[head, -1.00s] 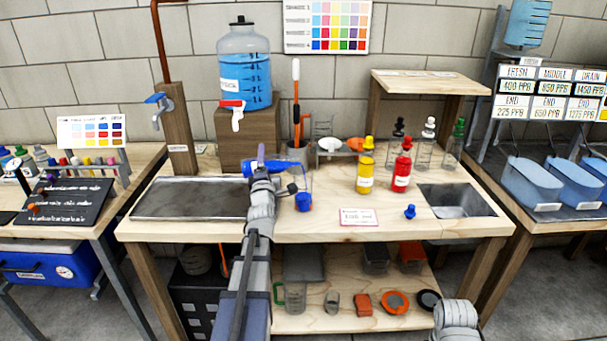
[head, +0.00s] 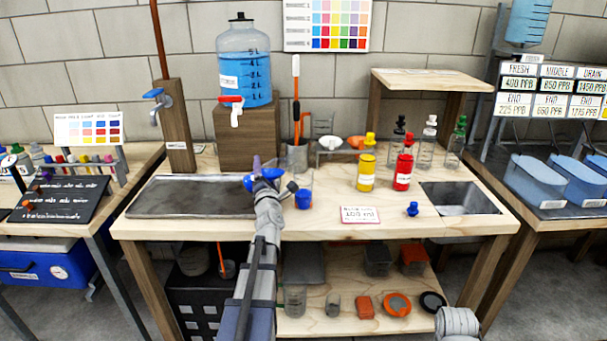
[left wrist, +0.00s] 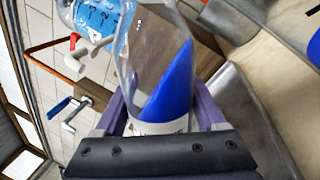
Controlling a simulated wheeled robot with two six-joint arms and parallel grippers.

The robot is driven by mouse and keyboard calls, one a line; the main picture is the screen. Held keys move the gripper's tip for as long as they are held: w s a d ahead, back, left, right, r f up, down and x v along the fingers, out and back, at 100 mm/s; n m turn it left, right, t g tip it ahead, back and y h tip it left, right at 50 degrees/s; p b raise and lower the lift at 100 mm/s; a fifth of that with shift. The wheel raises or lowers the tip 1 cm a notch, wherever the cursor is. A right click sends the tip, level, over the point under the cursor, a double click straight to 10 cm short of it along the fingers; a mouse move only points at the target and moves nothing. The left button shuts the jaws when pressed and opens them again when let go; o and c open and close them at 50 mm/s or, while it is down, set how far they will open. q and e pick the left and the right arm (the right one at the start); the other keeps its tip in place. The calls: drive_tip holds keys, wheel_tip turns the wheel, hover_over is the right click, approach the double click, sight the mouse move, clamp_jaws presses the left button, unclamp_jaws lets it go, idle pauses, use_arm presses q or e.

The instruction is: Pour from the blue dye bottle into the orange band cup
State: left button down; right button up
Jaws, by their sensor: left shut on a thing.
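My left gripper (head: 264,176) is shut on the blue dye bottle (head: 250,182), above the right end of the sink on the bench. In the left wrist view, the clear bottle (left wrist: 128,60) sits between the purple fingers with a white label low on it. Its blue dye (left wrist: 172,85) lies slanted along one side, so the bottle is tilted; its mouth is out of that view. Just right of the gripper stands a clear cup (head: 304,179) with blue low on it. I cannot make out an orange band there.
Yellow (head: 366,172) and red (head: 402,172) bottles stand right of the cup. A blue stopper (head: 412,209) lies near a label card (head: 360,215). A water tank (head: 244,65) stands on a wooden block behind. The front middle of the bench is clear.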

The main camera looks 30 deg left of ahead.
use_arm(q)
drive_tip(key=shift+w+d+f+n+p, duration=0.15)
drive_tip(key=shift+w+d+n+p, duration=0.15)
drive_tip(key=shift+n, duration=0.6)
drive_tip(key=shift+d+f+n+g, duration=0.2)
drive_tip(key=shift+n+g, duration=0.1)
drive_tip(key=shift+n, duration=0.2)
drive_tip(key=shift+d+f+n+b, duration=0.1)
drive_tip(key=shift+f+n+b, duration=0.4)
drive_tip(key=shift+n, duration=0.1)
drive_tip(key=n, duration=0.2)
drive_tip(key=n+g+p, duration=0.1)
drive_tip(key=shift+a+r+n+p, duration=0.1)
drive_tip(key=shift+a+n+p, duration=0.1)
drive_tip(key=shift+n+p, duration=0.15)
drive_tip(key=shift+f+n+g, duration=0.2)
drive_tip(key=shift+n+g, duration=0.2)
drive_tip(key=shift+n, duration=0.75)
drive_tip(key=shift+r+n+p, duration=0.35)
drive_tip(key=shift+n+p, duration=0.35)
drive_tip(key=shift+p, duration=0.1)
drive_tip(key=shift+n, duration=0.4)
drive_tip(key=shift+p, duration=0.3)
drive_tip(key=shift+r, duration=0.1)
